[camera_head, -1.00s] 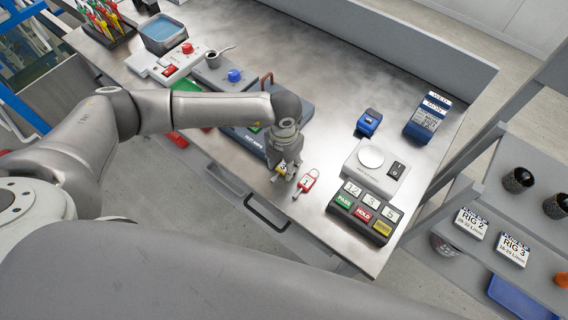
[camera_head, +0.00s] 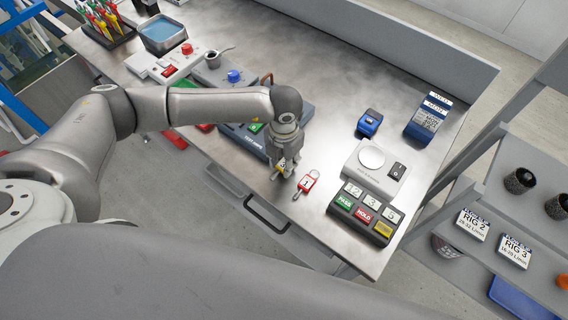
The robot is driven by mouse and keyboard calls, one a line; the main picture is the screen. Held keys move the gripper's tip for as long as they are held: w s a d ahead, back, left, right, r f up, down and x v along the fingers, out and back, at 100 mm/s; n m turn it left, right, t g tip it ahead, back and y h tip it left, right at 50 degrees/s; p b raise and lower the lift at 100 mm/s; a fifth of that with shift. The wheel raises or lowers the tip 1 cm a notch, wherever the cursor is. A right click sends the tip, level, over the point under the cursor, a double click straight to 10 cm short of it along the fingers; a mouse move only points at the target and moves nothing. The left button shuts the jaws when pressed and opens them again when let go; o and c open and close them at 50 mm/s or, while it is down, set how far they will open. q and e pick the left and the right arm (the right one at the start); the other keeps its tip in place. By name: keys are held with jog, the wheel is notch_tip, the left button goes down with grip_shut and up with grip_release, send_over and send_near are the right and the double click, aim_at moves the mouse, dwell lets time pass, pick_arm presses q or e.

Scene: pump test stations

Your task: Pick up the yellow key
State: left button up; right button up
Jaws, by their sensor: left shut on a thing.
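The yellow key (camera_head: 280,168) is mostly hidden between the fingers of my left gripper (camera_head: 281,171); a small yellow and white part shows. My left gripper points down at the front edge of the steel bench (camera_head: 330,105) and is shut on the key. I cannot tell whether the key still touches the bench. My right gripper is not in view.
A button panel (camera_head: 363,213) and a grey scale (camera_head: 374,166) stand to the right. A blue device (camera_head: 369,122) and a blue calendar block (camera_head: 428,118) are behind them. A dark test pad (camera_head: 243,141) lies left of the gripper. The bench middle is clear.

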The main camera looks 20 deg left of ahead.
pick_arm(q)
jog(key=shift+r+b, duration=0.45)
jog(key=shift+r, duration=0.25)
jog(key=s+d+r+b, duration=0.2)
jog(key=s+r+b, duration=0.1)
jog(key=s+r, duration=0.7)
jog(key=shift+s+d, duration=0.3)
jog(key=shift+s, duration=1.6)
jog(key=shift+r, duration=0.1)
